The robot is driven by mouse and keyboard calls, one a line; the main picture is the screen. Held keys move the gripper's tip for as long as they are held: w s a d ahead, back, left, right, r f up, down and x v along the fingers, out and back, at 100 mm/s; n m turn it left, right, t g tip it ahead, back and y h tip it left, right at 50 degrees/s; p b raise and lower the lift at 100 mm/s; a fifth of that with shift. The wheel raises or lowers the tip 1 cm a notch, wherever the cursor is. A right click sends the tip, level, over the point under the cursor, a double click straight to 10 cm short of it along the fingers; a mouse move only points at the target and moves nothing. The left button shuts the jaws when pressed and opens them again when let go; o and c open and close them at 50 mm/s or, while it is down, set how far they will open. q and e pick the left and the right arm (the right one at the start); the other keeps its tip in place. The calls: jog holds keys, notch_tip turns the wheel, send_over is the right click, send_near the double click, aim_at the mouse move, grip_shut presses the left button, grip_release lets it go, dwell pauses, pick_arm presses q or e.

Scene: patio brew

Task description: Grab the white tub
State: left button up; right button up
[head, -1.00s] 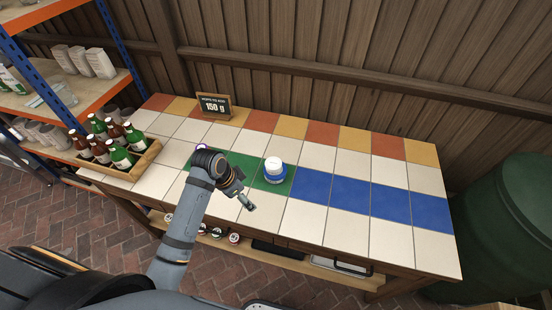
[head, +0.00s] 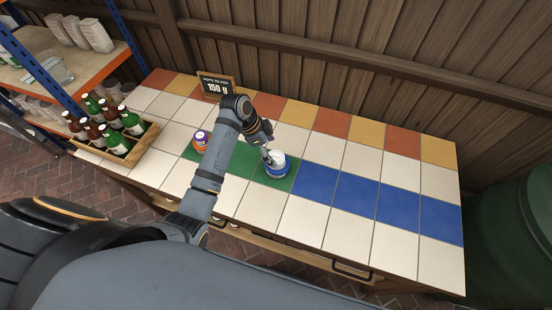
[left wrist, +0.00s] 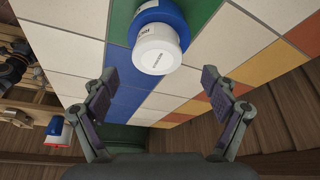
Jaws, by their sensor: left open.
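The white tub (head: 277,158) has a white upper part and a blue band or base (head: 277,169). It stands on the green tiles near the first blue tile in the head view. In the left wrist view the white tub (left wrist: 157,48) is at the top centre, beyond the fingertips. My left gripper (head: 268,153) is beside the tub on its left in the head view, partly overlapping it. In the left wrist view the left gripper (left wrist: 162,85) is open, with nothing between its fingers. My right gripper is not in view.
An orange, white and purple tub (head: 199,140) stands on the green tiles to the left. A wooden crate (head: 140,150) of bottles is at the table's left end. A sign (head: 216,86) reading 150 g stands at the back. The blue tiles (head: 361,188) are clear.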

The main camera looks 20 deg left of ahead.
aim_at(275, 157)
pick_arm(q)
jog(key=x, duration=0.3)
jog(key=p+x, duration=0.1)
jog(key=shift+s+f, duration=0.25)
jog(key=shift+w+d+f, duration=0.1)
jog(key=shift+f, duration=0.25)
jog(key=c, duration=1.2)
